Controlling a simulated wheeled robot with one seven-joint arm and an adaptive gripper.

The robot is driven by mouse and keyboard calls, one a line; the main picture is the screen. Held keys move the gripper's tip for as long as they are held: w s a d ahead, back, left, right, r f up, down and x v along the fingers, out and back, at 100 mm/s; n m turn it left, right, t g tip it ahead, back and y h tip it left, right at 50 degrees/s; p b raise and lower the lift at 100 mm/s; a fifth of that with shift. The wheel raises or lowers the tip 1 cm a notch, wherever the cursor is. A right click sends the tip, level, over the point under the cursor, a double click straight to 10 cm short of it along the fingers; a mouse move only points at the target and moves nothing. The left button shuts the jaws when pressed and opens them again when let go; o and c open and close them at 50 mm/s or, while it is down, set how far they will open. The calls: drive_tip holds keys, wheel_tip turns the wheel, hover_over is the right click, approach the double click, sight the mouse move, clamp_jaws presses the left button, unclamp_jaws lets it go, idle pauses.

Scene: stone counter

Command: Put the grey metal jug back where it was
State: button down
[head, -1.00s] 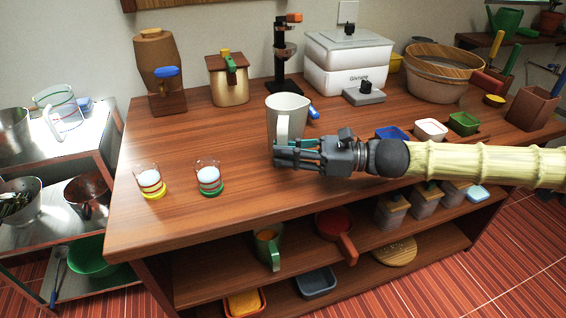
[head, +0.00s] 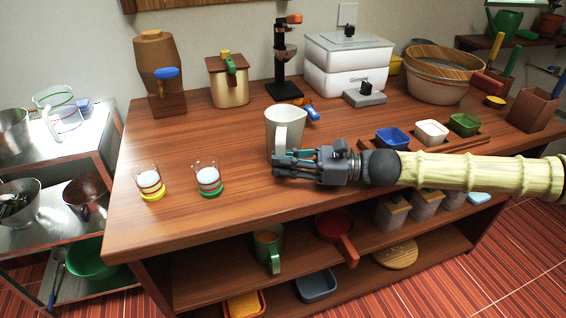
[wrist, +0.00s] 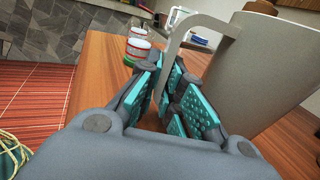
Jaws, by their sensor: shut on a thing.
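The grey metal jug (head: 291,125) is upright over the front middle of the counter, its handle facing the front. My gripper (head: 280,161) is shut on the handle from the right. In the wrist view, the jug's body (wrist: 262,70) fills the right side and its handle runs down between the teal finger pads of my gripper (wrist: 167,92). The jug's base is partly hidden behind my fingers in the head view, so I cannot tell whether it touches the counter.
Two glasses with yellow (head: 149,184) and green (head: 208,180) bands stand left of the jug. A dark stand (head: 284,88) and a blue-handled item (head: 312,114) are behind it. Small blue (head: 392,138), white and green bowls sit to the right.

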drive_tip(key=c, duration=1.6)
unclamp_jaws()
drive_tip(key=shift+f, duration=0.1)
drive_tip(key=shift+d, duration=0.1)
drive_tip(key=shift+d, duration=0.3)
drive_tip(key=d, duration=0.3)
drive_tip(key=d+p, duration=0.1)
drive_tip(key=d, duration=0.3)
drive_tip(key=s+d, duration=0.1)
drive_tip(key=d, duration=0.3)
drive_tip(key=shift+d+p, duration=0.1)
drive_tip(key=shift+p, duration=0.2)
